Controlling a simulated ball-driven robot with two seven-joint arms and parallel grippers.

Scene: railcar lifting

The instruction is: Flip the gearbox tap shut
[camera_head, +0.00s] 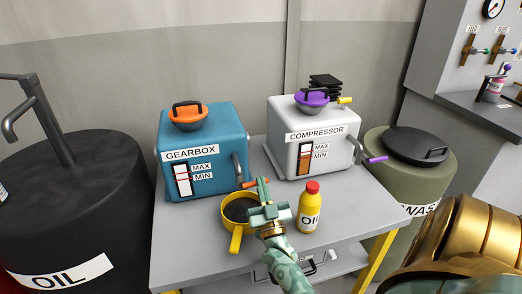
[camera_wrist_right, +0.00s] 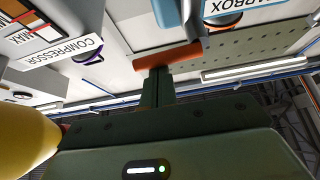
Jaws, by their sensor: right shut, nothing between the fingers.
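The blue gearbox (camera_head: 205,150) stands on the grey table, with an orange lid on top and a grey tap pipe (camera_head: 239,168) on its right side. The tap's orange handle (camera_head: 250,184) is by the pipe's lower end, partly hidden by my right gripper (camera_head: 262,187). In the right wrist view the orange handle (camera_wrist_right: 168,57) lies crosswise just beyond the tips of my right gripper (camera_wrist_right: 160,70). The gripper is shut and empty, close against the handle; I cannot tell whether they touch. My left gripper is not in view.
A yellow cup (camera_head: 235,238) with dark liquid sits below the tap, left of my right gripper. A yellow oil bottle (camera_head: 309,212) with a red cap stands close on its right. The white compressor (camera_head: 283,155) with a purple tap handle (camera_head: 377,159) is behind.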

